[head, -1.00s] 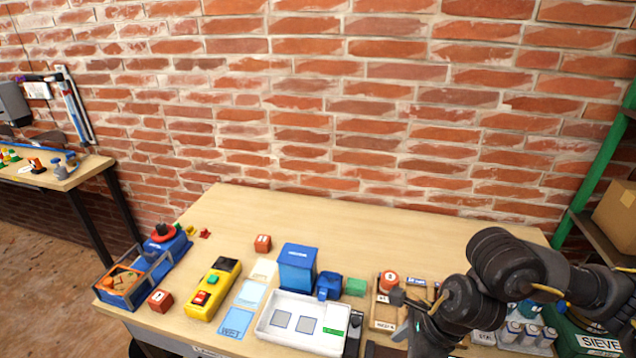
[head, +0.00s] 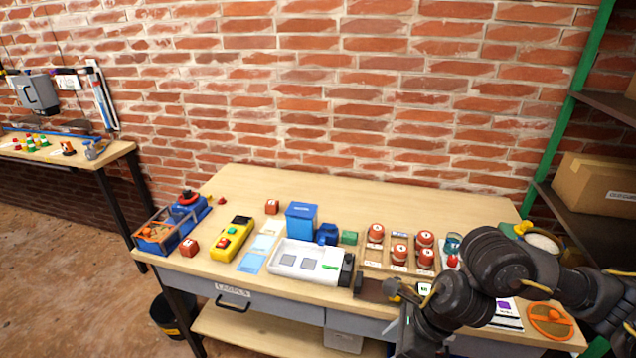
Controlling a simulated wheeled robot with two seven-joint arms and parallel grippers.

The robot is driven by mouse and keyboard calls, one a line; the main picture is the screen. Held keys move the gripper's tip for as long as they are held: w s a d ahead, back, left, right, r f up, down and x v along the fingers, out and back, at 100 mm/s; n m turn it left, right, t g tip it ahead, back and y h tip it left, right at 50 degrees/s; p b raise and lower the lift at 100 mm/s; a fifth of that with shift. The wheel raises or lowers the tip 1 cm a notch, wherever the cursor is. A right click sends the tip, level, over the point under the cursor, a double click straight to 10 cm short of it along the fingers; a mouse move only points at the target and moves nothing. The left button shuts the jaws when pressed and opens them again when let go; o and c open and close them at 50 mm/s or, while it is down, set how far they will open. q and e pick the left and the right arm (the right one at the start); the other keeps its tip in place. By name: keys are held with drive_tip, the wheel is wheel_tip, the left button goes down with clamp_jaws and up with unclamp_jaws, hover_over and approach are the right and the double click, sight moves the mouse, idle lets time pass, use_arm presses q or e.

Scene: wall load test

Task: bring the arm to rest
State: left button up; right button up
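My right arm (head: 487,266) comes in from the right edge. It bends over the right front part of the workbench (head: 375,196), and its lower links run down out of the picture at the bottom. My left arm and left gripper do not show.
The arm is in front of wooden trays holding several red-capped pieces (head: 399,253). A white scale tray (head: 300,272), a blue bin (head: 301,218) and a yellow button box (head: 232,239) stand left of it. Green-framed shelving (head: 566,112) rises at right.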

drive_tip(key=w+a+f+m+t+y, duration=0.2)
drive_tip(key=w+a+f+m+y, duration=0.4)
drive_tip(key=w+a+f+m, duration=0.85)
drive_tip(key=s+d+f+m+t+h, duration=0.3)
drive_tip(key=d+f+m, duration=0.8)
drive_tip(key=f+m, duration=0.4)
drive_tip(key=s+d+f+m+h, duration=0.2)
drive_tip(key=s+d+f+m, duration=0.3)
drive_tip(key=s+f, duration=0.35)
drive_tip(key=s+d+f+m+h, duration=0.2)
drive_tip(key=s+d+f+m, duration=0.2)
drive_tip(key=s+f+m, duration=0.4)
drive_tip(key=s+d+f+m+g+h, duration=0.1)
drive_tip(key=s+d+f, duration=0.1)
drive_tip(key=s, duration=0.7)
drive_tip(key=s+d+f+m+g+h, duration=0.1)
drive_tip(key=s+d+f+m+g, duration=0.1)
drive_tip(key=s, duration=0.8)
drive_tip(key=s+d+f+m+g+h, duration=0.2)
drive_tip(key=s+d+f, duration=0.2)
drive_tip(key=s, duration=0.5)
wheel_tip(320, 180, down, 2)
drive_tip(key=shift+s+f, duration=0.1)
drive_tip(key=shift+s, duration=0.25)
drive_tip(key=shift+d, duration=0.1)
